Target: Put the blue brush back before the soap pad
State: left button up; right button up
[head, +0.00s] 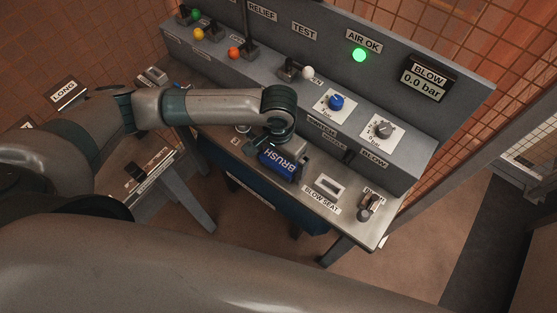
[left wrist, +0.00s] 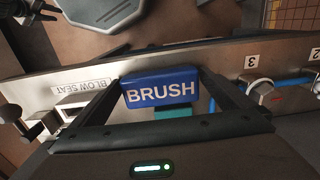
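The blue brush (head: 277,166), a block with white BRUSH lettering, is at the bench's front part, left of the BLOW SEAT label in the head view. My left gripper (head: 288,148) reaches down over it. In the left wrist view the brush (left wrist: 160,90) fills the gap between the two dark fingertips of the left gripper (left wrist: 160,79), which look closed on its ends. Whether the brush touches the bench I cannot tell. A teal patch (left wrist: 172,112) shows just beside the brush; I cannot tell if it is the soap pad.
The steel bench (head: 345,227) carries the BLOW SEAT block (head: 329,186) and a small valve (head: 369,203) right of the brush. A raised panel (head: 425,150) with knobs, levers and a gauge (head: 427,81) stands behind. Numbered fittings (left wrist: 262,89) with blue tubing lie on the brush's other side.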

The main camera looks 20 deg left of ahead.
aim_at(279, 162)
pick_arm(q)
jog(key=shift+r, duration=0.1)
jog(key=shift+r, duration=0.65)
notch_tip(279, 162, up, 11)
jog(key=b, duration=0.2)
jog(key=shift+f, duration=0.1)
